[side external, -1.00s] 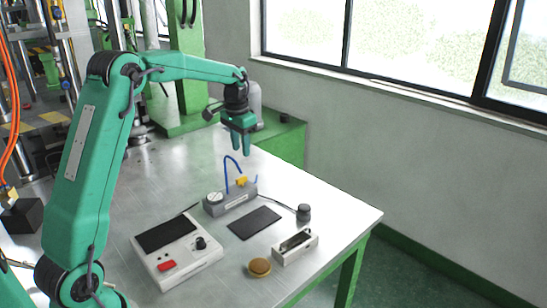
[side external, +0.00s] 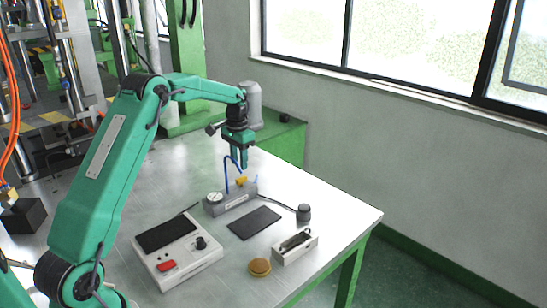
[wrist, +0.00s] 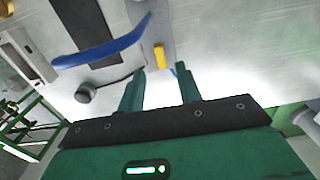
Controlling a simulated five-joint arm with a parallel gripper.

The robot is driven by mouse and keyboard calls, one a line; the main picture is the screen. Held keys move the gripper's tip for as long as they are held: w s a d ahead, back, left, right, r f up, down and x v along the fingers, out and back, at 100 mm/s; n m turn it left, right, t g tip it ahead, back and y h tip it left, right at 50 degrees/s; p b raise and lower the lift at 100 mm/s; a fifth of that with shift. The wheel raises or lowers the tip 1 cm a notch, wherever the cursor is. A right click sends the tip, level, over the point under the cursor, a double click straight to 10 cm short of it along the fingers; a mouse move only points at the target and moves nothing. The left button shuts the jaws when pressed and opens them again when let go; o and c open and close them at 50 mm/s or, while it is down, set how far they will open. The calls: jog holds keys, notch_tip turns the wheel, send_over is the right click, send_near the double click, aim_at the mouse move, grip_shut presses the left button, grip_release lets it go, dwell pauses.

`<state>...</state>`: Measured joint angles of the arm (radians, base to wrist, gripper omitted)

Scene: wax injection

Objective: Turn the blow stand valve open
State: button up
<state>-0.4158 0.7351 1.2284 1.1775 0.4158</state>
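The blow stand (side external: 232,199) is a grey block with a round white gauge (side external: 215,197) and a blue curved tube (side external: 227,175). Its yellow valve handle (side external: 241,182) is on top, and also shows in the wrist view (wrist: 159,56) just beyond the fingers. My gripper (side external: 239,164) points down just above the valve, apart from it as far as I can see. In the wrist view my gripper (wrist: 161,80) has its two fingers spread with nothing between them. The blue tube (wrist: 105,48) crosses the upper left there.
A white control box (side external: 178,248) stands at the left front. A dark pad (side external: 254,222), a dark knob-like cylinder (side external: 304,212), a white slotted block (side external: 296,246) and a round tan disc (side external: 259,267) lie nearby. The table behind the stand is clear.

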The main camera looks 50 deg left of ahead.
aim_at(240, 178)
jog(key=shift+f, duration=3)
grip_shut()
